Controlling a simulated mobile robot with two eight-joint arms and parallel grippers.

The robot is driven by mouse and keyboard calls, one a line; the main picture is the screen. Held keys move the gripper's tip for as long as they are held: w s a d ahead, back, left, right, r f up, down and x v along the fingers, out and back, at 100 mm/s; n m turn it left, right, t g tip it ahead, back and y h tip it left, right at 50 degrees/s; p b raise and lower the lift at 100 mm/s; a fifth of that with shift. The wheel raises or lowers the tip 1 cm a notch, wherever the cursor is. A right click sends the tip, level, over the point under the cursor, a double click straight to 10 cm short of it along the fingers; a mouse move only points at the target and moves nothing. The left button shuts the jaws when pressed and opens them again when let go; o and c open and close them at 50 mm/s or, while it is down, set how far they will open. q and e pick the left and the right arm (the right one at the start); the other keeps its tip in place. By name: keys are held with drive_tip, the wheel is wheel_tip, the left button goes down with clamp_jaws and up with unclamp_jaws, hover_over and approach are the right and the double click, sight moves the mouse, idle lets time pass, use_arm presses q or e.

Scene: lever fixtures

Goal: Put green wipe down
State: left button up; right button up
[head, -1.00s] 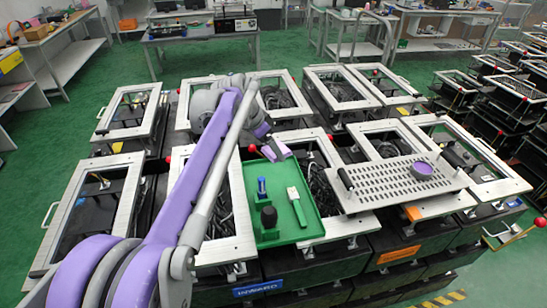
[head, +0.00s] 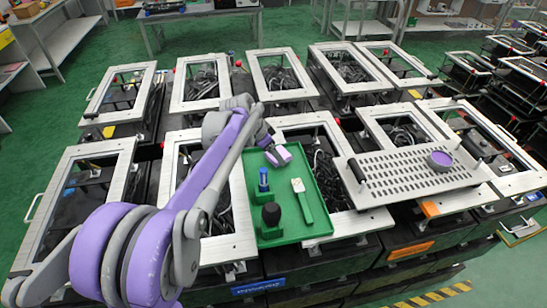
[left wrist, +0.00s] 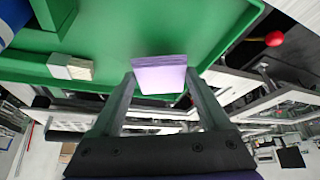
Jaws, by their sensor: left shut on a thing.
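My left gripper (head: 272,150) is over the back end of the green tray (head: 322,228). In the left wrist view the left gripper (left wrist: 160,82) is shut on a lilac block (left wrist: 160,75), held between its two fingertips above the tray's green floor. The lilac block also shows at the gripper's tip in the head view (head: 282,154). I cannot tell whether it touches the tray. I see no separate green wipe; the held piece looks lilac. My right gripper is not in view.
Framed fixtures surround the tray.

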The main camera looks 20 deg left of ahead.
use_arm(q)
drive_tip(key=shift+f, duration=0.95)
drive_tip(key=shift+s+f, duration=0.1)
drive_tip(key=shift+f, duration=0.3)
drive_tip(key=o, duration=1.5)
drive_tip(key=shift+c, duration=0.2)
drive_tip(key=shift+r, duration=0.3)
drive_tip(key=v, duration=1.2)
drive_tip(key=shift+p, duration=0.3)
